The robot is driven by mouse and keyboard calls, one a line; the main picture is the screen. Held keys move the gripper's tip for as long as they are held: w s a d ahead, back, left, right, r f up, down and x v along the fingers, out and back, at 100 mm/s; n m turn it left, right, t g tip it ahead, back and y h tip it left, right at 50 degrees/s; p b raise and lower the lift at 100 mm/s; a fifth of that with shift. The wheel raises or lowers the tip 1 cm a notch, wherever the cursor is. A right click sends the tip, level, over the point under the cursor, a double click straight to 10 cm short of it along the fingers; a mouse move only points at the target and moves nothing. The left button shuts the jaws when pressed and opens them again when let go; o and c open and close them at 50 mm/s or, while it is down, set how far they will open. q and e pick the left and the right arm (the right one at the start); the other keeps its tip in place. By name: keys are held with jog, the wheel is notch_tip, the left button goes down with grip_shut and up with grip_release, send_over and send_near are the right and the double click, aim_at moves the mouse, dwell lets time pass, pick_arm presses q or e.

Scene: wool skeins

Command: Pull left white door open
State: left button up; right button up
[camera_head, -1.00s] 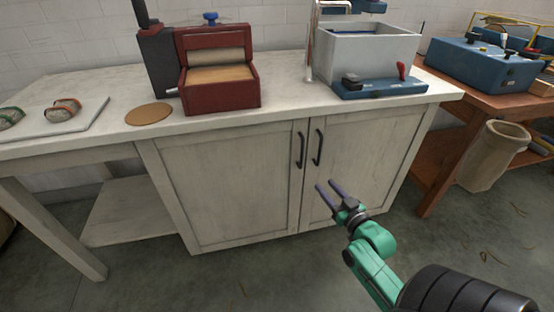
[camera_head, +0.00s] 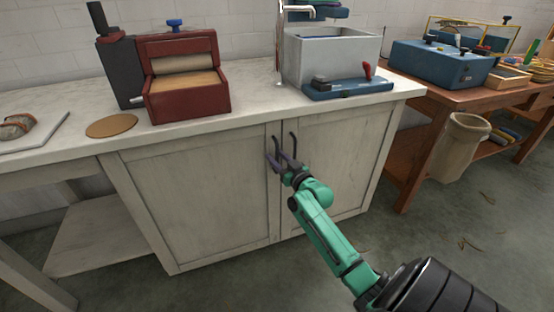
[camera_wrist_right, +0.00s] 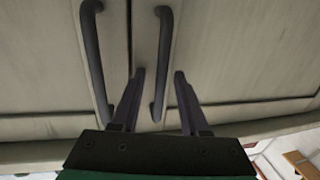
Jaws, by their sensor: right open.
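The left white door (camera_head: 195,200) of the cabinet is shut, flush with the right door (camera_head: 345,155). Its dark bar handle (camera_head: 268,141) is near its right edge, close to the right door's handle (camera_head: 293,142). My right gripper (camera_head: 274,154) is open at the lower part of the left handle. The right wrist view appears upside down; there the left door's handle (camera_wrist_right: 162,60) runs between the two open fingers (camera_wrist_right: 158,73). The other handle (camera_wrist_right: 95,50) lies outside them. I cannot tell whether the fingers touch the handle. My left gripper is not in view.
A red press (camera_head: 185,90) and a grey basin (camera_head: 330,60) stand on the white countertop (camera_head: 250,112). A brown table (camera_head: 412,150) and a bin (camera_head: 460,145) are at the right. The floor before the doors is clear.

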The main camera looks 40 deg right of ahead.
jog(key=shift+c, duration=0.3)
grip_shut()
dwell(1.1)
